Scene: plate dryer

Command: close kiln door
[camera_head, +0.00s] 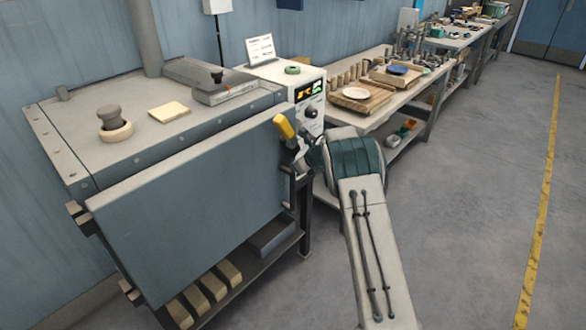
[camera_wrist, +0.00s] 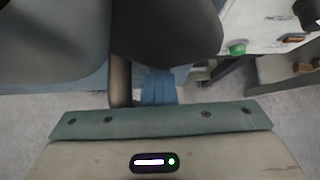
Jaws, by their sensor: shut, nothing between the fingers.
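The kiln door (camera_head: 195,205) is a flat blue-grey panel across the kiln front, with hinges (camera_head: 78,213) on its left edge. It looks nearly flush with the kiln body (camera_head: 110,95), but I cannot tell whether a small gap remains. A yellow handle (camera_head: 285,127) stands at its upper right corner. My gripper (camera_head: 300,163) is at the door's right edge, just below the handle, shut and empty. Whether it touches the door is unclear. In the wrist view, large dark shapes fill the top and my fingertips are hard to make out.
A control box (camera_head: 309,106) with a lit display stands right of the kiln. Bricks (camera_head: 205,288) lie on the shelf below the door. A workbench (camera_head: 385,110) with plates and pots extends behind. Open floor (camera_head: 465,200) lies to the right, with a yellow line (camera_head: 545,190).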

